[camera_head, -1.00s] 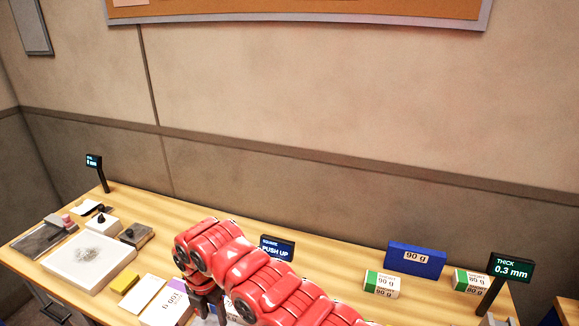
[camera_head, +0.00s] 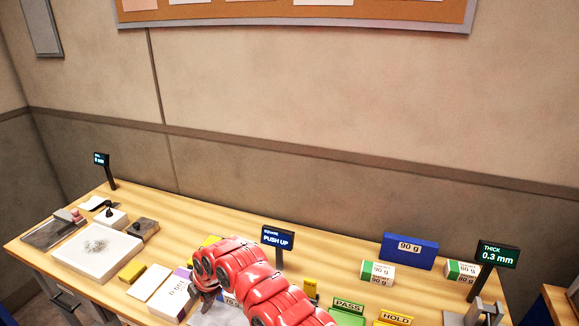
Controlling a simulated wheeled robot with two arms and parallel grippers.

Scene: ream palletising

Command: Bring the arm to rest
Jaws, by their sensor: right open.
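My right arm, red and segmented, comes up from the bottom middle of the head view and bends over the wooden bench (camera_head: 330,245). My right gripper (camera_head: 208,295) points down at its left end, over or beside a white ream with a purple end (camera_head: 172,298). The gripper is open; its fingertips are small and partly hidden by the arm. I cannot tell whether it touches the ream. My left gripper is not in view.
A white plate (camera_head: 93,252) and yellow block (camera_head: 132,271) lie left. A "PUSH UP" display (camera_head: 277,238) stands behind my arm. Green-ended 90 g reams (camera_head: 377,272), a blue 90 g block (camera_head: 409,250), a "0.3 mm" display (camera_head: 497,256), and PASS (camera_head: 348,306) and HOLD (camera_head: 396,318) signs stand right.

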